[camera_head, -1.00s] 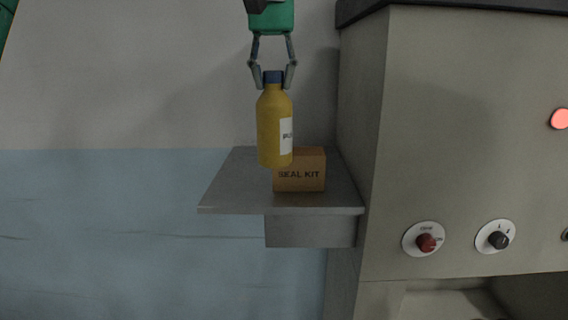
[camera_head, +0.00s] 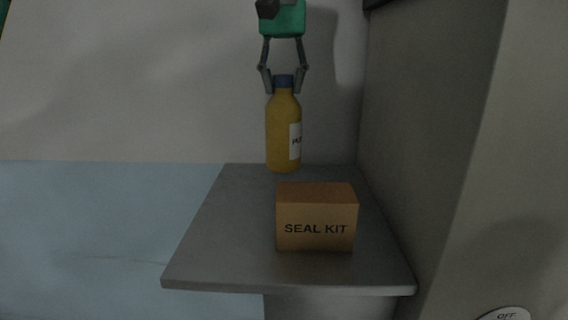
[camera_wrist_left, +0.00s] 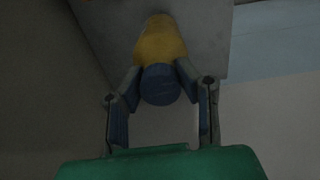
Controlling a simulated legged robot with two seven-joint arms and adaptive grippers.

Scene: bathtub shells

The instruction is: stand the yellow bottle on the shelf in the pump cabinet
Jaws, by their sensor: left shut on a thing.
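The yellow bottle (camera_head: 282,130) has a blue cap and a white label and is upright. My left gripper (camera_head: 284,84) is shut on its cap from above. The bottle's base shows at the back edge of a grey shelf (camera_head: 220,245), behind the seal kit box; I cannot tell whether it touches the shelf. In the left wrist view the blue cap (camera_wrist_left: 160,84) sits between the two fingers, with the yellow body beyond it. My right gripper is not in view.
A brown box marked SEAL KIT (camera_head: 316,222) stands on the shelf, in front of the bottle. A grey cabinet wall (camera_head: 430,130) rises close to the right. The shelf's left part is bare. A plain wall (camera_head: 140,80) is behind.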

